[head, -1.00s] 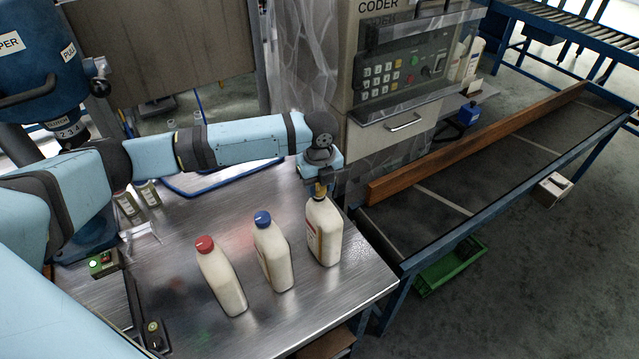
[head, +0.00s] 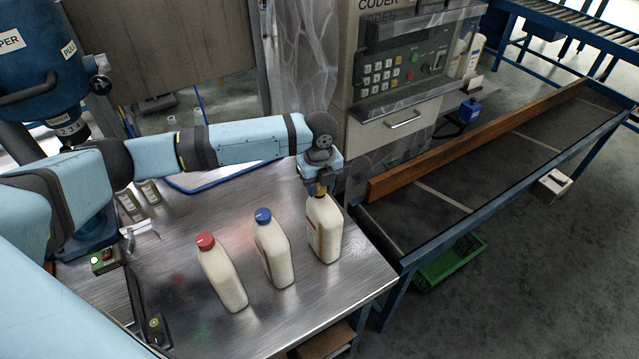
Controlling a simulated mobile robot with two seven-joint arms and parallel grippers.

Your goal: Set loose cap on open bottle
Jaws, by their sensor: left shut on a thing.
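Three cream bottles stand upright in a row on the steel table. The left one has a red cap (head: 205,240) and the middle one has a blue cap (head: 263,215). The right bottle (head: 325,232) is the open one, and my left gripper (head: 320,189) is directly over its neck, pointing down. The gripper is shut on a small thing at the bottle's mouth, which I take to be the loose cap. The fingers hide most of it, and I cannot tell whether it touches the neck. My right gripper is not in view.
The steel table (head: 180,275) is clear in front of the bottles. A blue-edged tray (head: 215,178) lies behind them. The coder cabinet (head: 395,130) stands close behind my left gripper. A conveyor with a wooden rail (head: 470,145) runs at the right.

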